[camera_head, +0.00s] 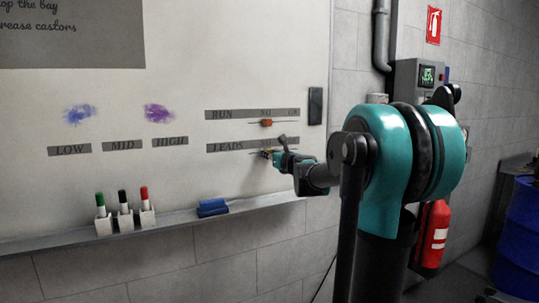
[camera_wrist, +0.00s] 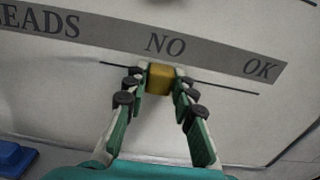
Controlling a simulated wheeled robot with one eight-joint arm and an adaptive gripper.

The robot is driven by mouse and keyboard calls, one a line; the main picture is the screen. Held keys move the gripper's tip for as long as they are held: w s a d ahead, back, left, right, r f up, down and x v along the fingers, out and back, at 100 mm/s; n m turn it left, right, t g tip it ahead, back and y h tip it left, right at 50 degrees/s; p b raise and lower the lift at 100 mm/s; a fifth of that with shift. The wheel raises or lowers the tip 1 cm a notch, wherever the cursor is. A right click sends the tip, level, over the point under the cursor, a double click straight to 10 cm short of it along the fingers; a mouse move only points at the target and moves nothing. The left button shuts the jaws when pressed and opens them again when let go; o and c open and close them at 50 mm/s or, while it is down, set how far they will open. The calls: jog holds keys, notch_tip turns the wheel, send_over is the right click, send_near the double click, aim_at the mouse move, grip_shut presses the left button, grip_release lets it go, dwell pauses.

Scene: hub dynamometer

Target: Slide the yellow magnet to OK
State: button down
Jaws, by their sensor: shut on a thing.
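The yellow magnet (camera_wrist: 160,79) sits on a thin dark track line (camera_wrist: 222,86) on the whiteboard, just below the word NO on the LEADS strip (camera_wrist: 165,43). The word OK (camera_wrist: 261,68) is at the right end of that strip. My gripper (camera_wrist: 159,84) is shut on the yellow magnet, with a finger on each side of it. In the head view my gripper (camera_head: 271,156) is at the board below the LEADS strip (camera_head: 226,148), and it partly hides the magnet and the strip's right part.
A red magnet (camera_head: 266,123) sits on the line below the RUN strip (camera_head: 222,115). A ledge (camera_head: 175,221) with markers and a blue eraser (camera_head: 212,207) runs below. A dark box (camera_head: 315,106) is at the board's right edge.

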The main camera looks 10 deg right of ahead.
aim_at(293, 148)
jog(key=w+d, duration=0.1)
jog(key=d, duration=0.3)
jog(key=w+d, duration=0.1)
jog(key=d, duration=0.3)
jog(key=w+d, duration=0.2)
jog(key=d, duration=0.2)
jog(key=shift+d, duration=0.1)
jog(key=c, duration=1.2)
grip_release()
jog(key=shift+d, duration=0.1)
jog(key=v, duration=1.2)
